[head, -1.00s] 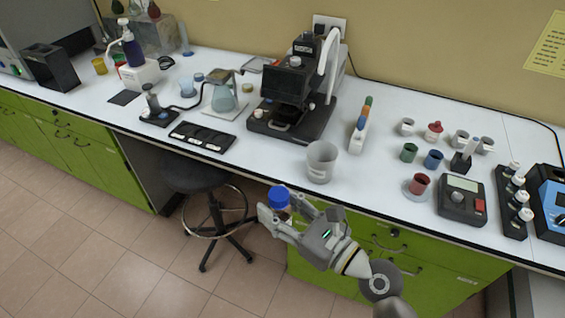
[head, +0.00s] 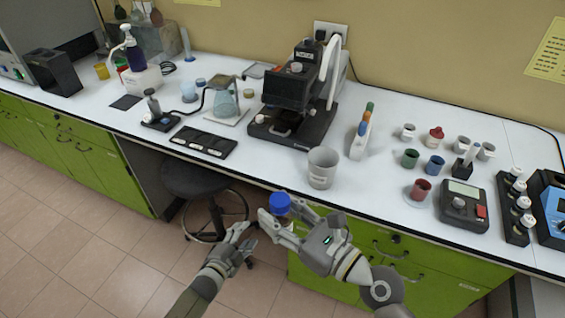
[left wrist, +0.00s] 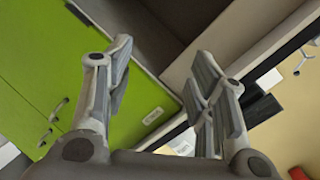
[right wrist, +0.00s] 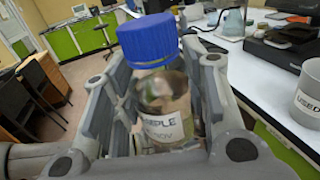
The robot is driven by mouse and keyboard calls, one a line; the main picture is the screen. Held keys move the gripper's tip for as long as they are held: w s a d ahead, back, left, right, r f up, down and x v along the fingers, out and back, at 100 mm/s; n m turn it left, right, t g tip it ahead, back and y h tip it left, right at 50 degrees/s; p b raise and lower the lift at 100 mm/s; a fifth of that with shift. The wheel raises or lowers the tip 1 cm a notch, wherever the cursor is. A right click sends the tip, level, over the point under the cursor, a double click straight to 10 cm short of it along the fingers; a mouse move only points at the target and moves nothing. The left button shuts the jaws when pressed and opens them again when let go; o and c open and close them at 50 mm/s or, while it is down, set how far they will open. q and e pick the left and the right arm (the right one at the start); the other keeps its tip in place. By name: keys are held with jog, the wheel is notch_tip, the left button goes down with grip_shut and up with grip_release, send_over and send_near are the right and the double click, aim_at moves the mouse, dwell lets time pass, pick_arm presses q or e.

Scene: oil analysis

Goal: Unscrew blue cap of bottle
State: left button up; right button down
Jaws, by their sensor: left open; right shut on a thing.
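The bottle (right wrist: 165,115) is a small clear jar with a white label and a ribbed blue cap (right wrist: 149,40). The cap also shows in the head view (head: 280,203), on top of the bottle. My right gripper (head: 277,222) is shut on the bottle's body and holds it upright in the air, in front of the bench edge. My left gripper (head: 240,240) is open and empty, to the left of the right gripper and a little lower. In the left wrist view its two fingers (left wrist: 165,90) stand apart with nothing between them.
A grey beaker (head: 322,168) stands near the bench's front edge, just behind the bottle. A black microscope-like device (head: 295,100) stands behind it. A stool (head: 195,180) is under the bench. Small cups and a scale (head: 463,205) stand at the right.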

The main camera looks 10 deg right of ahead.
pick_arm(q)
jog(key=w+d+r+m+g+h, duration=0.15)
jog(key=d+r+m+h, duration=0.4)
jog(key=r, duration=0.55)
jog(key=w+d+r+m+g+h, duration=0.1)
jog(key=d+r+m+g+h, duration=0.15)
jog(key=d+r+m, duration=0.55)
jog(key=w+d+r+m+g+h, duration=0.15)
jog(key=d+r+m+h, duration=0.25)
jog(key=r+m, duration=0.7)
jog(key=s+d+r+m+g+y, duration=0.1)
jog(key=s+d+r+m+g, duration=0.2)
jog(key=s+r+m+g, duration=0.4)
jog(key=s+d+r+m+g+y, duration=0.1)
jog(key=s+d+r+m+g, duration=0.4)
jog(key=r+m, duration=0.35)
jog(key=m+t+y, duration=0.5)
jog(key=m+y, duration=1.2)
jog(key=m, duration=0.3)
send_over(282, 199)
jog(key=shift+s+d+f, duration=0.1)
jog(key=shift+f, duration=0.4)
notch_tip(282, 199, down, 7)
jog(key=shift+f, duration=0.15)
jog(key=shift+c, duration=0.4)
